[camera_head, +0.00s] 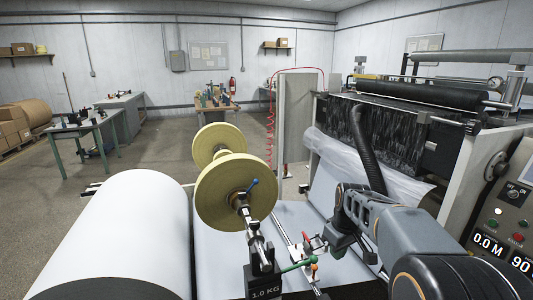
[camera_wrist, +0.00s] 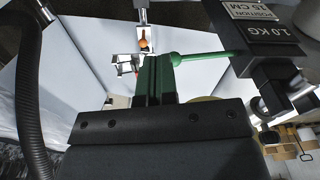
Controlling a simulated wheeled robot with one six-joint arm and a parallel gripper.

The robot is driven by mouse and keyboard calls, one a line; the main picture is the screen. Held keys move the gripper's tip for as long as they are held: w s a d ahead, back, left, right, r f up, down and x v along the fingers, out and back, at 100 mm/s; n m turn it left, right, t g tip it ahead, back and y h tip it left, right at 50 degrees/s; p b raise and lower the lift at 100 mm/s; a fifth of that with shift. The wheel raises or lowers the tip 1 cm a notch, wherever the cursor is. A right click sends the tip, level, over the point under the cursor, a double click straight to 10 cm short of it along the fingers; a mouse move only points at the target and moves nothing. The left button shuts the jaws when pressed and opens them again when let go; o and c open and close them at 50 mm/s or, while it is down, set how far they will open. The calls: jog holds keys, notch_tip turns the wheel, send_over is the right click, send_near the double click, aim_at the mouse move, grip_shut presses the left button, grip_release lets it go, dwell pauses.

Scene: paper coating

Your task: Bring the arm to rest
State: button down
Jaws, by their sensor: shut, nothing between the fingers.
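My arm reaches in from the lower right of the head view, over the pale web beside the roll shaft. My gripper (camera_head: 323,243) is shut and empty at its end, close to a green lever (camera_head: 298,265). In the wrist view my gripper (camera_wrist: 154,78) points away over the pale surface, with the green lever (camera_wrist: 205,54) extending to the right just past the fingers. Whether the fingers touch the lever I cannot tell.
A black 1.0 KG block (camera_head: 264,284) stands left of the gripper, below the yellow-flanged spool (camera_head: 237,190). A white paper roll (camera_head: 120,240) lies at lower left. The coating machine (camera_head: 400,130), with a black hose (camera_head: 367,150), rises behind the arm. A control panel (camera_head: 508,225) is at right.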

jog(key=s+a+r+m+t+p, duration=0.1)
jog(key=s+a+r+m+p, duration=0.1)
jog(key=s, duration=0.7)
jog(key=s+a+r+m+t+p, duration=0.1)
jog(key=s+r+m+p, duration=0.2)
jog(key=s, duration=0.6)
jog(key=shift+a+r+m+t+h, duration=0.25)
jog(key=shift+a+m+t+h, duration=0.05)
jog(key=shift+a+t, duration=0.1)
